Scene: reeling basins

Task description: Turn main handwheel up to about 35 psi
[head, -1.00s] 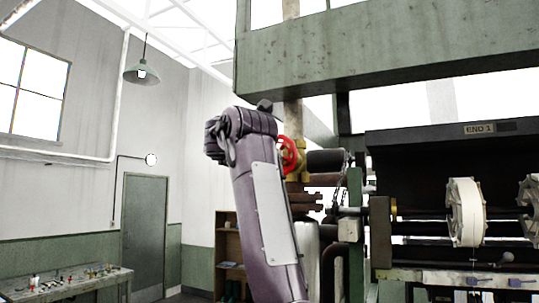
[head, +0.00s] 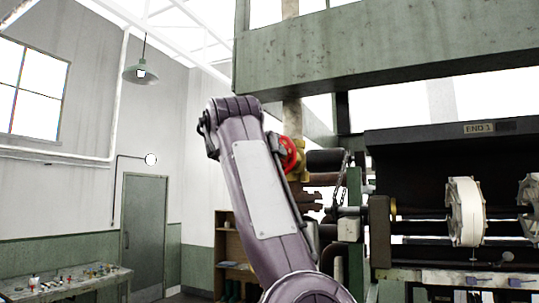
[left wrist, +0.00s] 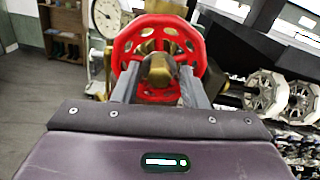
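The red main handwheel (head: 289,155) sits on a brass valve on the vertical pipe, partly hidden behind my left arm in the head view. In the left wrist view the handwheel (left wrist: 128,45) faces the camera straight ahead, with its brass hub (left wrist: 158,70) at the centre. My left gripper (left wrist: 160,80) is open, its two fingers apart on either side of the hub and overlapping the wheel. I cannot tell whether they touch it. A round white dial gauge (left wrist: 106,16) stands behind the wheel at upper left; its reading is too small to tell. My right gripper is out of view.
The reeling machine with white reels (head: 466,211) stands at the right. A green overhead beam (head: 400,50) crosses above. A cluttered bench (head: 65,290) is at lower left, a wooden shelf (left wrist: 66,20) with boots behind. The floor (left wrist: 25,85) between is clear.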

